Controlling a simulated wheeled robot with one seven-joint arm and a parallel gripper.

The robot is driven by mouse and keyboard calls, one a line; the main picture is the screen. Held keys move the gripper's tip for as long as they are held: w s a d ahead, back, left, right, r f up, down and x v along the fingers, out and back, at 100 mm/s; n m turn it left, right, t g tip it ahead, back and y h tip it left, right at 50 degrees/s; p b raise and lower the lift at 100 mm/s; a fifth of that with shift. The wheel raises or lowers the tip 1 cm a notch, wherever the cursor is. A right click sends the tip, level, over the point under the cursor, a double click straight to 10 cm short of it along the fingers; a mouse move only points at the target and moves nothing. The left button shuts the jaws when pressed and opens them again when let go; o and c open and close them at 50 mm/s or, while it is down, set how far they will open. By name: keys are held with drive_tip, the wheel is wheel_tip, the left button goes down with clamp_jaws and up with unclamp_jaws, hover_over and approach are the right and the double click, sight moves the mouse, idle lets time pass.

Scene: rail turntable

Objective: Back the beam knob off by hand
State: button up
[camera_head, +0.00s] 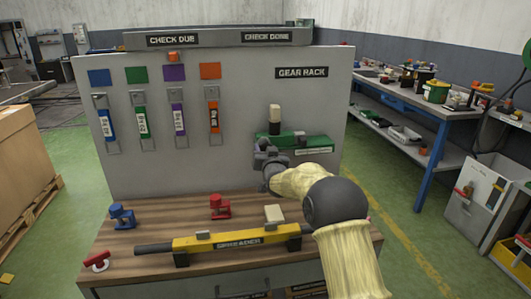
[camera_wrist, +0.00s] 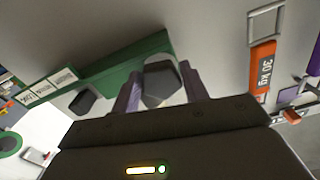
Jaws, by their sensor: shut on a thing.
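A green fixture (camera_head: 318,142) with a pale label strip is mounted on the upright grey board under the GEAR RACK sign. It also shows in the wrist view (camera_wrist: 110,72), running diagonally. A grey faceted knob (camera_wrist: 160,80) sits at its end, between my two fingers. My gripper (camera_head: 263,160) is at the left end of the fixture and, in the wrist view (camera_wrist: 161,90), is shut on this knob. The knob's grip contact is partly hidden by the fingers. A second dark knob (camera_wrist: 82,102) is beside the fixture, clear of my gripper.
A yellow spreader beam (camera_head: 237,240) lies across the wooden bench (camera_head: 150,220) below. Red (camera_head: 220,207) and blue (camera_head: 122,216) clamps stand on the bench. Coloured tagged slings, including an orange one (camera_head: 214,117), hang left of my gripper.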

drive_tip(key=o, duration=1)
drive_tip(key=shift+c, duration=0.2)
drive_tip(key=shift+s, duration=0.15)
drive_tip(key=b+v, duration=0.2)
drive_tip(key=v, duration=1.5)
drive_tip(key=shift+d, duration=0.1)
